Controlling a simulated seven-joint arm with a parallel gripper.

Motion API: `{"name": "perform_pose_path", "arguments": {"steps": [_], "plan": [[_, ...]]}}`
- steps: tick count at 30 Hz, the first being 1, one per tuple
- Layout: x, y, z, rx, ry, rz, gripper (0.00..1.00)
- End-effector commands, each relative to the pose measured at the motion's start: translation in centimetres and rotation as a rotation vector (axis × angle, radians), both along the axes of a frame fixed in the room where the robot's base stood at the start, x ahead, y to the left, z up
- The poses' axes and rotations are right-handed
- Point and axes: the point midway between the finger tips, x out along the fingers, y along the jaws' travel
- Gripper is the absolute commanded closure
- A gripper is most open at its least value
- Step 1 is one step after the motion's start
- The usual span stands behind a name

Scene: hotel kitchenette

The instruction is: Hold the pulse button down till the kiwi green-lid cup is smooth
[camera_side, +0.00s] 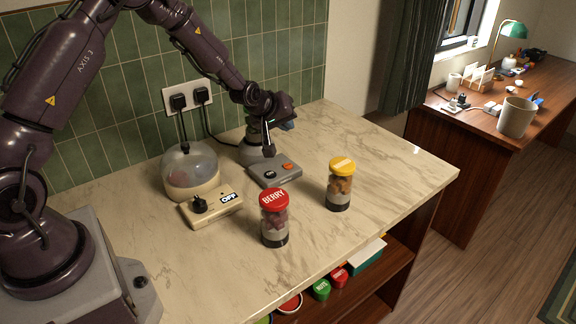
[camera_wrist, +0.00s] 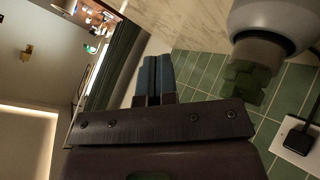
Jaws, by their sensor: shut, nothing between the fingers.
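The fingers also show in the wrist view (camera_wrist: 154,70). The control box (camera_side: 262,181) has an orange button (camera_side: 288,166) and a dark round knob. The fingers are apart from the orange button.
A red-lid BERRY cup (camera_side: 275,219) and a yellow-lid cup (camera_side: 340,185) stand upright in front. A clear-domed appliance (camera_side: 191,170) and its box marked OFF (camera_side: 222,207) are at left. Plugs (camera_side: 189,99) are on the wall. The counter's right side is clear.

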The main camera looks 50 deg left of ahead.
Motion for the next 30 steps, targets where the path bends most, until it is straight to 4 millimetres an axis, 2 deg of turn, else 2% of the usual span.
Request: {"name": "perform_pose_path", "arguments": {"steps": [9, 14, 30], "plan": [[-0.1, 0.0, -0.1, -0.003, 0.003, 0.001, 1.00], [-0.1, -0.1, -0.9, -0.003, 0.004, 0.001, 1.00], [-0.1, -0.1, -7.7, -0.003, 0.005, 0.000, 1.00]]}}
